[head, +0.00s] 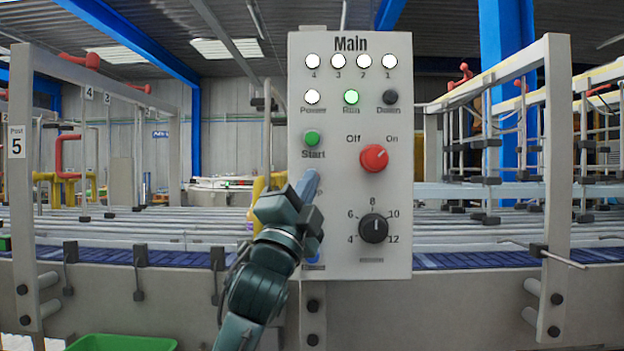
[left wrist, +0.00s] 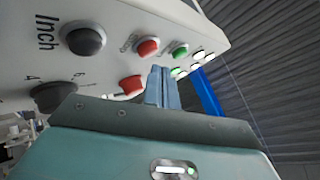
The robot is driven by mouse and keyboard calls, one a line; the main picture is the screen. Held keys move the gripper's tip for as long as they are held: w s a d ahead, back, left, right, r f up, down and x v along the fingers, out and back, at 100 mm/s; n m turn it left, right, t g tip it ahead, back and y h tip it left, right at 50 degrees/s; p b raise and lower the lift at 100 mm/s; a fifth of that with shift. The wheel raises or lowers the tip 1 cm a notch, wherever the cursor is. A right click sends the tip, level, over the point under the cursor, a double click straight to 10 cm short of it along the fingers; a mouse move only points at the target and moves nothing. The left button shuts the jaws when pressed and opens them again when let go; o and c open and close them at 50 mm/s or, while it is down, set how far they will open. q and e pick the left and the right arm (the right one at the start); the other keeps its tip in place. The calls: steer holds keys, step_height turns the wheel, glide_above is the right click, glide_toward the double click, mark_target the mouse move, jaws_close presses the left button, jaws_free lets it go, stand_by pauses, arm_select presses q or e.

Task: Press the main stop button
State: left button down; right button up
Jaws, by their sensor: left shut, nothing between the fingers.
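The grey main control panel (head: 345,265) stands upright in the head view. Its green start button (head: 312,138) is at the left, and the area just below it is covered by my left gripper (head: 312,178). In the left wrist view a small red button (left wrist: 147,47), apparently the stop button, sits between the green start button (left wrist: 180,50) and a dark button (left wrist: 86,40) near the word Inch. My left gripper (left wrist: 163,76) is shut and empty, its fingers near the panel face. I cannot tell whether they touch it. My right gripper is not in view.
A red Off/On knob (head: 374,158) and a black numbered knob (head: 373,228) are right of the gripper. The green Run lamp (head: 351,97) is lit. A conveyor (head: 470,257) runs behind the panel. A green bin (head: 122,343) is at lower left.

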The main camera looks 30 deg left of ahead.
arm_select(q)
steer(key=shift+w, duration=0.1)
steer(key=shift+w+a, duration=0.2)
steer(key=shift+w, duration=0.05)
stand_by(0.3)
steer(key=shift+w+a, duration=0.3)
steer(key=shift+w, duration=0.15)
stand_by(0.7)
steer(key=shift+s, duration=0.1)
steer(key=shift+s+d+p, duration=0.3)
steer(key=shift+s+d, duration=0.2)
steer(key=shift+s, duration=0.2)
